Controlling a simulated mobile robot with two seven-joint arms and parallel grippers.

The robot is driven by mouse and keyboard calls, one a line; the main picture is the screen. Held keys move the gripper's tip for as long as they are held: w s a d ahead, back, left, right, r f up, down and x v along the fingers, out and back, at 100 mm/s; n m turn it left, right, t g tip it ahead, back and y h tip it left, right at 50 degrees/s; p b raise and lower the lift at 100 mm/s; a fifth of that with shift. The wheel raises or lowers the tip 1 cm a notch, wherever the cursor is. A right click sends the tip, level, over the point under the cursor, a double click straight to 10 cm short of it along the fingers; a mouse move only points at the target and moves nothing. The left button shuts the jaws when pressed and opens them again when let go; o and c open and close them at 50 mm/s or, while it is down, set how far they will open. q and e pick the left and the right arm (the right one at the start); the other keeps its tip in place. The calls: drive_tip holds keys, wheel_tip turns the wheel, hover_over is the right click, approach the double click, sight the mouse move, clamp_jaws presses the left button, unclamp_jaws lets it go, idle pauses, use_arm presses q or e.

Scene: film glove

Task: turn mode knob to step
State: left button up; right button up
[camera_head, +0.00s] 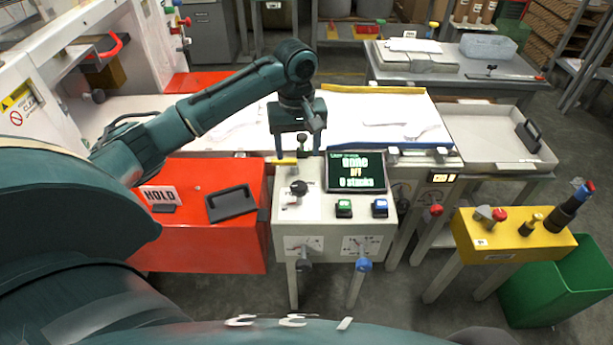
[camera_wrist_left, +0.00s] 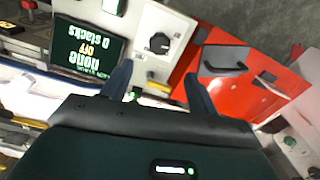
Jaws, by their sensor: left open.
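The light grey control panel (camera_head: 320,225) stands in the middle of the head view. A black knob (camera_head: 298,188) sits on its top face, left of a dark screen (camera_head: 356,172) that appears to read "none", "OFF" and "0 stacks". The knob (camera_wrist_left: 160,43) also shows in the left wrist view, ahead of the fingertips. Its small position marks are too small to read. My left gripper (camera_head: 298,157) points down behind and above the knob, open and empty, with its fingers apart and not touching the knob. In the left wrist view my left gripper (camera_wrist_left: 158,72) has nothing between its fingers. My right gripper is not in view.
Green (camera_head: 344,208) and blue (camera_head: 380,208) buttons sit below the screen. Two levers hang on the panel's front. A red cabinet (camera_head: 205,240) with a black handle stands close at left. A yellow stand (camera_head: 510,240) with knobs is at right. A white film bed lies behind.

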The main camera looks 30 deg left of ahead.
sight(299, 185)
use_arm(q)
wheel_tip(299, 185, down, 10)
drive_tip(key=shift+r, duration=0.1)
drive_tip(key=shift+f, duration=0.8)
drive_tip(key=c, duration=1)
drive_tip(key=shift+r, duration=0.1)
